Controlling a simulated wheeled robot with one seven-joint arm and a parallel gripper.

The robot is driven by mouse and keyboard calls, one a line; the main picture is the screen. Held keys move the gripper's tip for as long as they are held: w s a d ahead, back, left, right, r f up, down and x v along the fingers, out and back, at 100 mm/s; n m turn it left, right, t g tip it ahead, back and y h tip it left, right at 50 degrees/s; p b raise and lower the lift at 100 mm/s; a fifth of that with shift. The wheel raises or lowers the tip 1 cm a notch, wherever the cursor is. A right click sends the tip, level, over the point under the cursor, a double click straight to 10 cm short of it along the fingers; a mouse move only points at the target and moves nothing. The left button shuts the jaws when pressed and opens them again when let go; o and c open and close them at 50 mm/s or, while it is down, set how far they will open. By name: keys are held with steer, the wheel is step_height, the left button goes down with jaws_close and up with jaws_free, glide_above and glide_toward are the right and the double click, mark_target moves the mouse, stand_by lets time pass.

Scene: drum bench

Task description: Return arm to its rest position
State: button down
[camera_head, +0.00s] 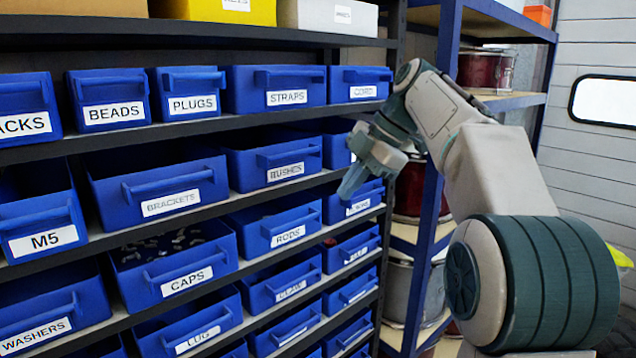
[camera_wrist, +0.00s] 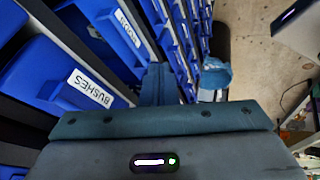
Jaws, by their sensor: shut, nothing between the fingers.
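My arm rises on the right of the head view and bends over toward the shelf of blue bins. My gripper (camera_head: 350,190) hangs in front of the bins on the right side of the shelf, near the bin labelled BUSHES (camera_head: 275,160). Its fingers look together and hold nothing. In the wrist view my gripper (camera_wrist: 157,75) points down along the bin fronts, with the BUSHES bin (camera_wrist: 75,82) at the left. Whether the fingers touch a bin cannot be told.
A blue-framed rack (camera_head: 432,180) with drums stands behind my arm. In the wrist view, bare floor (camera_wrist: 255,65) lies to the right.

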steer(key=s+d+f+m+t+h, duration=0.1)
steer(key=s+f+m+h, duration=0.2)
steer(key=s+f+m, duration=0.8)
steer(key=s+d+f+m+h, duration=0.2)
steer(key=s+f+m+h, duration=0.1)
steer(key=s+f+m, duration=0.8)
steer(key=s+f, duration=0.3)
steer(key=shift+s+d+m+t, duration=0.15)
steer(key=shift+d+m+t, duration=0.15)
steer(key=shift+t, duration=0.1)
